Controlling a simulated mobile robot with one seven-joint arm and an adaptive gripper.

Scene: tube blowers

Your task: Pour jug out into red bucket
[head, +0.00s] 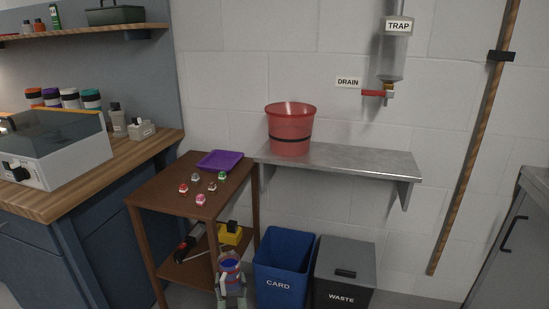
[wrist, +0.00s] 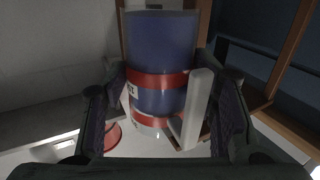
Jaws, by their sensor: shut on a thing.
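The jug (head: 231,265) is blue with red bands and sits in my gripper (head: 232,288) low at the bottom of the head view, in front of the brown cart. In the wrist view the jug (wrist: 160,65) is between the two fingers (wrist: 165,125), with its pale handle on the right. My gripper is shut on it. The jug's contents cannot be made out. The red bucket (head: 290,135) stands upright on the metal wall shelf, above and to the right of the jug and well apart from it. A dark band runs round the bucket.
The metal shelf (head: 390,162) is clear right of the bucket. A drain tap (head: 376,94) hangs above it. A blue card bin (head: 283,265) and grey waste bin (head: 345,262) stand below. The brown cart (head: 165,189) holds a purple tray (head: 220,160) and several small items.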

